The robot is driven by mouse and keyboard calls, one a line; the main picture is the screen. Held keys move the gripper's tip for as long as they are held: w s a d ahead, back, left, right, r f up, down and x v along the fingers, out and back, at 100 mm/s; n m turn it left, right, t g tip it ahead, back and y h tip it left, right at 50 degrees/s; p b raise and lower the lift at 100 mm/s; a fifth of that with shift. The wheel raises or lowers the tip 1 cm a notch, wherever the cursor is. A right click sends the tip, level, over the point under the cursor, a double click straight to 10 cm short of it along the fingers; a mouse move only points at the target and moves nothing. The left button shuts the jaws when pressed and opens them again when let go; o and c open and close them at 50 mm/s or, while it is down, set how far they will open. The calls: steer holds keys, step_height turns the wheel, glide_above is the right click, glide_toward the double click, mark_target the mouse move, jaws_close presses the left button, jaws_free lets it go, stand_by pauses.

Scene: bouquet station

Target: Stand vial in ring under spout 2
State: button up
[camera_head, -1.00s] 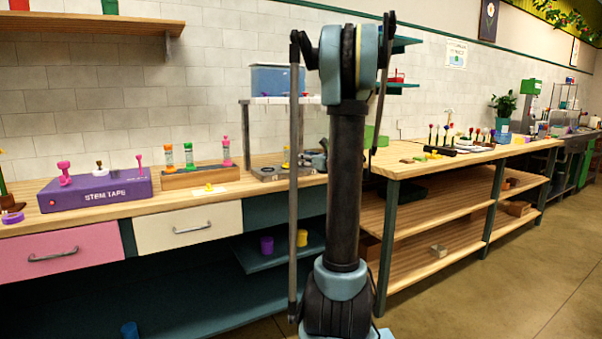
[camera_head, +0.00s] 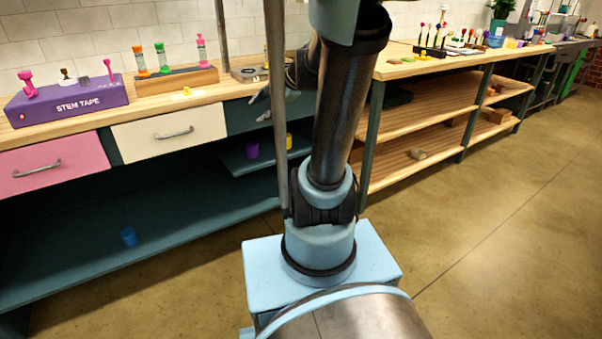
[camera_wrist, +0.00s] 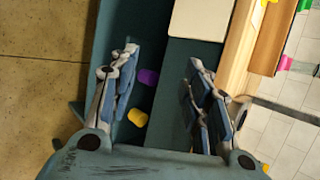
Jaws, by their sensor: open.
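Three clear, colour-topped tubes that look like vials stand in a wooden rack (camera_head: 180,82) on the counter: orange (camera_head: 139,61), green (camera_head: 161,57) and pink (camera_head: 202,50). I cannot make out spout 2 or its ring; the counter behind my arm is partly hidden. My gripper (camera_head: 268,103) is in front of the counter's drawer front, low and right of the rack, partly covered by my arm. In the wrist view my gripper (camera_wrist: 163,72) is open and empty, with its fingers wide apart above the lower shelf.
A purple stem tape box (camera_head: 68,104) stands left of the rack. A purple cup (camera_head: 252,150) and a yellow cup (camera_head: 289,141) stand on the shelf under the counter. A blue cup (camera_head: 129,237) stands lower left. The floor at right is clear.

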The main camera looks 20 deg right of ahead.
steer(key=s+d+f+n+g+h, duration=0.1)
steer(key=s+d+f+n+h, duration=0.1)
steer(key=s+f+n, duration=0.2)
steer(key=s+d+f+n+g+h, duration=0.2)
steer(key=s+d+f+n, duration=0.1)
steer(key=s, duration=0.7)
steer(key=s+d+f+n+g+h, duration=0.1)
steer(key=s+d+f+n+h, duration=0.1)
steer(key=s+f+n, duration=0.3)
steer(key=s+n, duration=0.1)
steer(key=s, duration=0.2)
steer(key=shift+d+f+h, duration=0.2)
steer(key=shift+d+h, duration=0.05)
steer(key=shift+h, duration=0.05)
steer(key=shift+w+f+g, duration=0.2)
steer(key=shift+w+g, duration=0.1)
steer(key=shift+w, duration=0.15)
steer(key=shift+c, duration=1.3)
